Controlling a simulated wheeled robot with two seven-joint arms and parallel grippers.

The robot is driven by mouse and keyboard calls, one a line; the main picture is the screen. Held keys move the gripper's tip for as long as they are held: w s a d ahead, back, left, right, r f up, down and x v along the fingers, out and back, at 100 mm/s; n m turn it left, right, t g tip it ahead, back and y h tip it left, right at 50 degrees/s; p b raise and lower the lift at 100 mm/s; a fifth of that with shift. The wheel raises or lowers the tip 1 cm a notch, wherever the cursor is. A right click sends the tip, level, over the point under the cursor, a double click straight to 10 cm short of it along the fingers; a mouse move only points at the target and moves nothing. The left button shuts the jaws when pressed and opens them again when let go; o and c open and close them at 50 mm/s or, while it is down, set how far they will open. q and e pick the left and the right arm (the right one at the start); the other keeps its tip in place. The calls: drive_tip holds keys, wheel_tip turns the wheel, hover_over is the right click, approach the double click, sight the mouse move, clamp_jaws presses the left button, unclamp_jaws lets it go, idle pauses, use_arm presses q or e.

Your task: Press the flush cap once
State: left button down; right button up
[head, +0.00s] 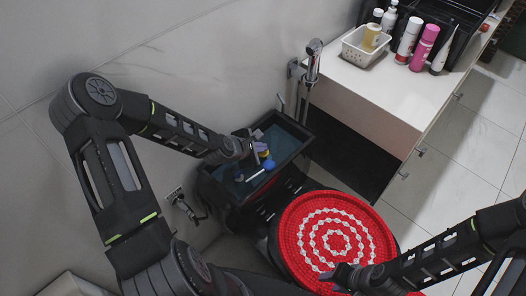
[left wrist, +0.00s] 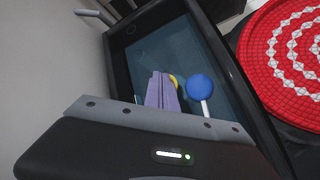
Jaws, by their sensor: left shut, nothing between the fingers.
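The open black cistern (head: 295,150) holds bluish water and shows in both views. My left gripper (head: 261,147) reaches into its opening; in the left wrist view its two purple-grey fingers (left wrist: 160,80) are shut together and empty. A small yellow round part (left wrist: 174,80), which may be the flush cap, is partly hidden behind the fingertips. I cannot tell whether the fingers touch it. A blue ball (left wrist: 201,88) on a white rod is just to the right of the fingers. My right gripper (head: 343,277) is over the near edge of the red lid cover; its jaws are unclear.
The toilet's red lid cover (head: 336,240) with white rings lies to the right of the cistern. A hand sprayer (head: 313,62) hangs on the wall behind. A white counter (head: 378,85) carries a basket (head: 360,50) and several bottles. A wall valve (head: 183,205) is left of the cistern.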

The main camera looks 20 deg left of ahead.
sight(261, 154)
use_arm(q)
drive_tip(key=shift+f+b, duration=0.35)
drive_tip(key=shift+f, duration=0.1)
use_arm(e)
drive_tip(key=shift+f, duration=0.35)
use_arm(q)
drive_tip(key=shift+r, duration=0.15)
use_arm(e)
drive_tip(key=shift+r, duration=0.15)
use_arm(q)
drive_tip(key=shift+r+p, duration=0.85)
drive_tip(key=shift+r, duration=0.1)
use_arm(e)
drive_tip(key=shift+r, duration=0.7)
